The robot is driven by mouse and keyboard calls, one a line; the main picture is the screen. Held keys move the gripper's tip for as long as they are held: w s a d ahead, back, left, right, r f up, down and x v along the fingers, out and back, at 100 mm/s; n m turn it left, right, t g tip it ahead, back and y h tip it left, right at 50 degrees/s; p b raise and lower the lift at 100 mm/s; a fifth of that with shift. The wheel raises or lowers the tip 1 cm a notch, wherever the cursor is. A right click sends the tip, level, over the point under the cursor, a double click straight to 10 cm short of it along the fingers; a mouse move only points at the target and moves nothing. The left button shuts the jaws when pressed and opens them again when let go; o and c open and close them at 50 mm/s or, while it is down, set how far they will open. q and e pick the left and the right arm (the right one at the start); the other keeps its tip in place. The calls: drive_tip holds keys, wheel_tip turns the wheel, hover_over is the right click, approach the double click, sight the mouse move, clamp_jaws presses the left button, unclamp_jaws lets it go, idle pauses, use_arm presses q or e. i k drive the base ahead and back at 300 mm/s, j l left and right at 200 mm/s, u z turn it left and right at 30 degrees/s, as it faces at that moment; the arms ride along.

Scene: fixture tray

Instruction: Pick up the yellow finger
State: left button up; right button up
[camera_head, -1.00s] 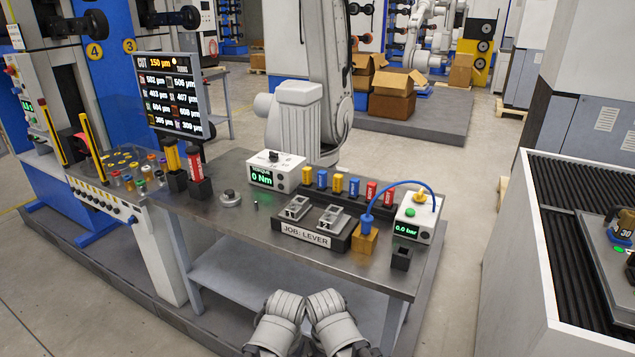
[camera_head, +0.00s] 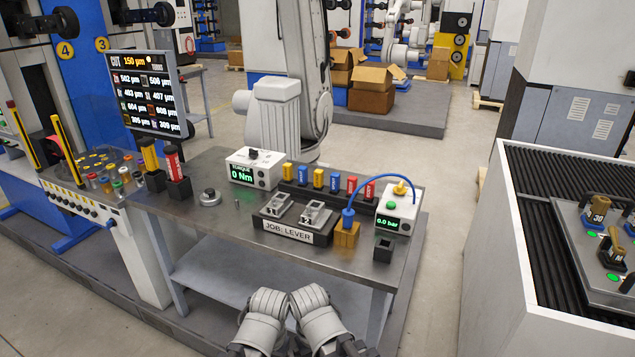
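Two yellow fingers stand upright in the dark rack at the back of the metal table: one at the left end (camera_head: 287,170) and one (camera_head: 319,179) between two blue fingers (camera_head: 303,174). A larger yellow piece with a dark top (camera_head: 150,156) stands in a black holder at the table's left; I cannot tell whether it is the same kind of part. My two pale arms show only as rounded links at the bottom middle, in front of the table. Neither gripper's fingertips show.
Two red fingers (camera_head: 352,186) fill the rack's right end. A grey cabinet with a fixture plate (camera_head: 590,262) stands right.

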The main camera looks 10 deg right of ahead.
sight(319, 173)
drive_tip(key=i+j, duration=0.25)
drive_tip(key=j, duration=0.15)
drive_tip(key=i+j+z, duration=0.1)
drive_tip(key=j, duration=0.3)
drive_tip(key=i+j, duration=0.35)
